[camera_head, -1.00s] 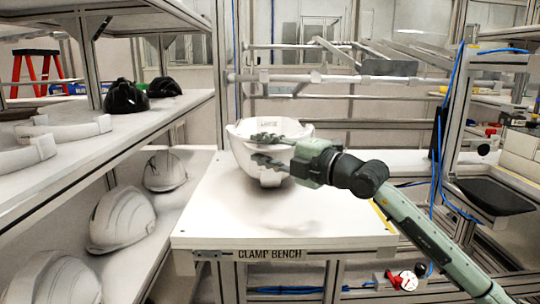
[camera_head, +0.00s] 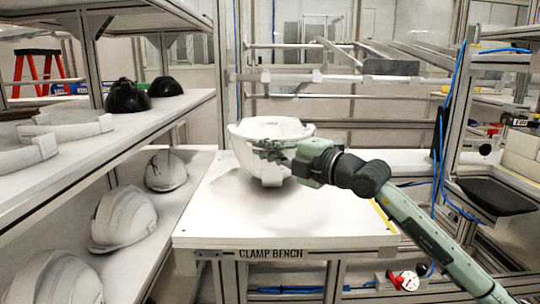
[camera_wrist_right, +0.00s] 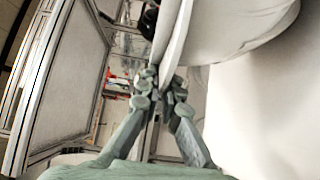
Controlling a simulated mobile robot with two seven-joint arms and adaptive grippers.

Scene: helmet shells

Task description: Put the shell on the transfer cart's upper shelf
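A white helmet shell (camera_head: 246,152) sits open side up on the white clamp bench (camera_head: 225,228), toward its back. My right gripper (camera_head: 272,150) reaches it from the right, its fingers at the shell's near right side. In the right wrist view, the fingers (camera_wrist_right: 163,88) are closed together with the thin white rim of the shell (camera_wrist_right: 228,28) between them. The shell looks to be resting on the bench or very close to it. My left gripper is not in view. I cannot make out the transfer cart.
A rack at left holds white helmets (camera_head: 122,218) on its lower shelf and black helmets (camera_head: 126,96) above. An upright post with blue cables (camera_head: 447,130) and a black tray (camera_head: 492,196) stand at right. The bench front is clear.

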